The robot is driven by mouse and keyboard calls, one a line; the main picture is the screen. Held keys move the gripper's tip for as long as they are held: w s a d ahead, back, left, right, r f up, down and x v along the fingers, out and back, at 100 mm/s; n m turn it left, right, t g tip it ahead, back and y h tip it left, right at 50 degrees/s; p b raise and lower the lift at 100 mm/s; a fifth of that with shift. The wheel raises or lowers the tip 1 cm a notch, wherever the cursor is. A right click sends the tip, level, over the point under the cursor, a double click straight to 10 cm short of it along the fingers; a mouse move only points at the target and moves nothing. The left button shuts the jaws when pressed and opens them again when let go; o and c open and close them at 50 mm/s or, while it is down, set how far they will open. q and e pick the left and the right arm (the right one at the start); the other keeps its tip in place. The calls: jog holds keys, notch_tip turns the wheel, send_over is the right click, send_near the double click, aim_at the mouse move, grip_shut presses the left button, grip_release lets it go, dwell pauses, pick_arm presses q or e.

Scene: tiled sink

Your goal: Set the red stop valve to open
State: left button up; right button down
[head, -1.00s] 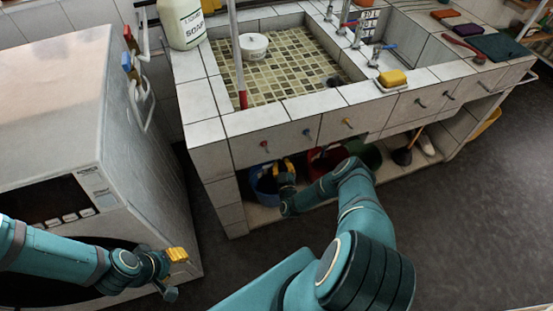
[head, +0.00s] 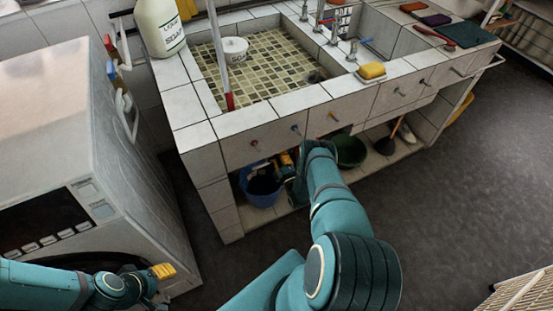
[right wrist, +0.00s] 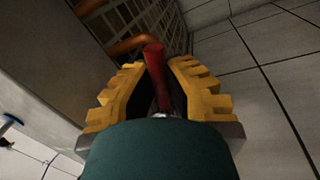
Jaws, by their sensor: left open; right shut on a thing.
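The red stop valve lever (right wrist: 158,76) shows in the right wrist view, with a copper pipe (right wrist: 128,44) beside its upper end. My right gripper (right wrist: 154,82) has its yellow fingers on both sides of the lever and is shut on it. In the head view, my right gripper (head: 286,162) is under the sink counter, above and behind the blue bucket, partly hidden by my arm. The valve cannot be made out there. My left gripper (head: 162,271) is open and empty, low in front of the washing machine.
A blue bucket (head: 262,192) and a green bucket (head: 350,151) stand under the tiled counter (head: 268,120). A plunger (head: 390,139) is farther right. The white washing machine (head: 70,120) stands at left. The dark floor (head: 455,165) at right is open.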

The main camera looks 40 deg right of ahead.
jog(key=shift+s+d+r+n+y, duration=0.1)
jog(key=shift+r+n+y, duration=0.25)
jog(key=shift+n, duration=0.75)
jog(key=shift+s+r+n+y, duration=0.1)
jog(key=shift+r+n+y, duration=0.2)
jog(key=shift+n, duration=0.8)
jog(key=c, duration=1)
grip_release()
jog(key=shift+r, duration=0.1)
jog(key=shift+w, duration=0.1)
jog(key=v, duration=1.2)
